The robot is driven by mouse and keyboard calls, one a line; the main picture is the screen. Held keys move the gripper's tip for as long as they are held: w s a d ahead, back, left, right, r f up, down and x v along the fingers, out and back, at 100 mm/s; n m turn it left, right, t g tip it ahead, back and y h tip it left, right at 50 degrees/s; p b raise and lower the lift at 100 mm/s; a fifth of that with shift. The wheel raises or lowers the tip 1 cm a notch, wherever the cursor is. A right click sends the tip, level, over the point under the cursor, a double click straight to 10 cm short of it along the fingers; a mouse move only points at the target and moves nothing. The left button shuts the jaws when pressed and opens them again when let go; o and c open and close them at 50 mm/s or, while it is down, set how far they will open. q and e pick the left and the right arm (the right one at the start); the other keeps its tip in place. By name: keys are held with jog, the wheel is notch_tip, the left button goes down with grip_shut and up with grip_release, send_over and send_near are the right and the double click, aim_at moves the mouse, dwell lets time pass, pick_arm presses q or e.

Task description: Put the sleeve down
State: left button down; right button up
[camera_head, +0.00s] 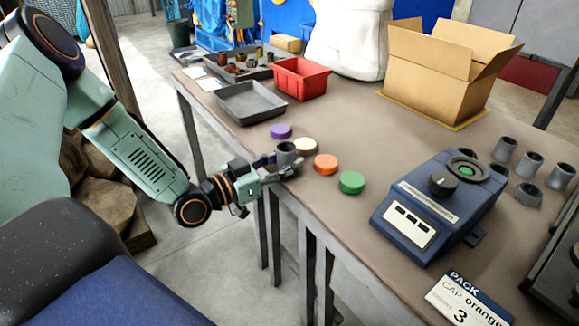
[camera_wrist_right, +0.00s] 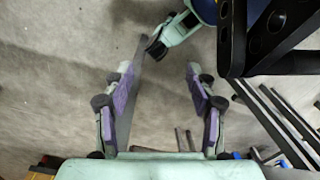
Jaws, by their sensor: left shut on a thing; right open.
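A dark grey sleeve (camera_head: 286,152) is upright between the fingers of my left gripper (camera_head: 281,167) in the head view. My left gripper is shut on it at the table's near left edge, beside the coloured caps. Whether the sleeve's base touches the table (camera_head: 330,225) is hidden by the fingers. More grey sleeves (camera_head: 505,149) stand at the right, behind the blue machine. My right gripper (camera_wrist_right: 158,82) is open and empty over the floor in the right wrist view; it does not show in the head view.
Purple (camera_head: 281,131), beige (camera_head: 305,146), orange (camera_head: 326,164) and green (camera_head: 352,183) caps lie close to the held sleeve. A blue machine (camera_head: 437,207) and a card reading PACK, CAP orange, 3 (camera_head: 468,302) are at right. A grey tray (camera_head: 248,117), red bin (camera_head: 301,94) and open carton (camera_head: 440,80) stand farther back.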

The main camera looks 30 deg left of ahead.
pick_arm(q)
jog(key=shift+w+a+f, duration=0.1)
jog(key=shift+w+f, duration=0.35)
jog(key=shift+f, duration=0.15)
jog(key=shift+s+r, duration=0.45)
jog(key=shift+s, duration=0.15)
jog(key=shift+s+f, duration=0.1)
jog(key=shift+w+f, duration=0.2)
jog(key=shift+f, duration=0.05)
jog(key=c, duration=1.2)
grip_release()
jog(key=shift+w+f, duration=0.15)
jog(key=shift+w, duration=0.05)
jog(key=o, duration=0.3)
jog(key=shift+s, duration=0.15)
jog(key=shift+o, duration=0.2)
